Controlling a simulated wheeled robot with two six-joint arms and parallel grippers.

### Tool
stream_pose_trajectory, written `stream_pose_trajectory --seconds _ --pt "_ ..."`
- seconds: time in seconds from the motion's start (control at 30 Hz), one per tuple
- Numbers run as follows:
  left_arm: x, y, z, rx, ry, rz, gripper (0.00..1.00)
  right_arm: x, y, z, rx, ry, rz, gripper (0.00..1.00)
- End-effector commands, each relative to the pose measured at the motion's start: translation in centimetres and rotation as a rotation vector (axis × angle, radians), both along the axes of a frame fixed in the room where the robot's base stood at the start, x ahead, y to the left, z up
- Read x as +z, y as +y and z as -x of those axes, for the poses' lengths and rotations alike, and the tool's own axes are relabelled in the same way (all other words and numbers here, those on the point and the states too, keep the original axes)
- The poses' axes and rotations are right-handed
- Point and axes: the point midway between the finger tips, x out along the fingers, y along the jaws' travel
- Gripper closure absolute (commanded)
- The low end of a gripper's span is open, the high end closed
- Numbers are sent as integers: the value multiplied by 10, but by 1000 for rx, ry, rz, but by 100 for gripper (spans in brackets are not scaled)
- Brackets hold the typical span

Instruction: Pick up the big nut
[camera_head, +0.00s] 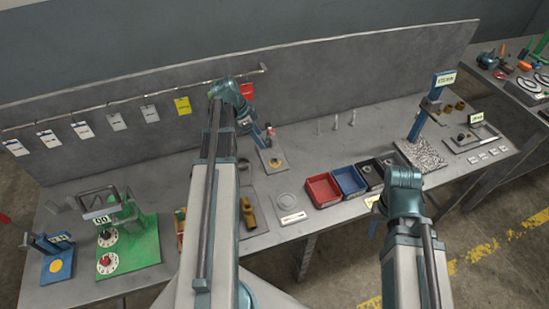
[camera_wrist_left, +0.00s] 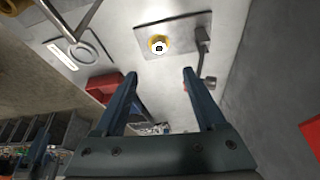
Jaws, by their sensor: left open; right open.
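A pale, six-sided nut-like piece with a dark centre (camera_wrist_left: 159,47) sits on a yellow disc on a grey plate (camera_wrist_left: 180,29) in the left wrist view. It looks like the big nut, but I cannot be sure. The plate also shows in the head view (camera_head: 264,158), behind the left arm's end. My left gripper (camera_wrist_left: 160,75) is open and empty; its fingers point toward the plate, with the nut-like piece ahead between them. My right gripper (camera_head: 376,222) is mostly hidden by its arm at the table's front edge; its fingers are hard to make out.
A red bin (camera_head: 323,190) and a blue bin (camera_head: 348,181) stand right of the plate. A post with a dark end (camera_wrist_left: 203,45) rises beside the nut-like piece. Brass fittings (camera_head: 248,214) lie left of a round grey piece (camera_head: 287,201). A grey wall panel (camera_head: 330,85) closes the back.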

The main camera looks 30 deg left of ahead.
Motion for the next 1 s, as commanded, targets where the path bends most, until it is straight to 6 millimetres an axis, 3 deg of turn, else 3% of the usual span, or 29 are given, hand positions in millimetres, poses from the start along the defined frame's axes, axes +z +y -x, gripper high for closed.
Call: stream_pose_trajectory --seconds 0.27,0.7,1.0 --pt "-21 -5 -4 0 1 -1 28 -21 0 0 0 0 0 50" --pt "-79 -23 -20 0 1 -1 28 -79 0 0 0 0 0 50" --pt "-82 -25 -22 1 1 0 28 -82 0 0 0 0 0 50"
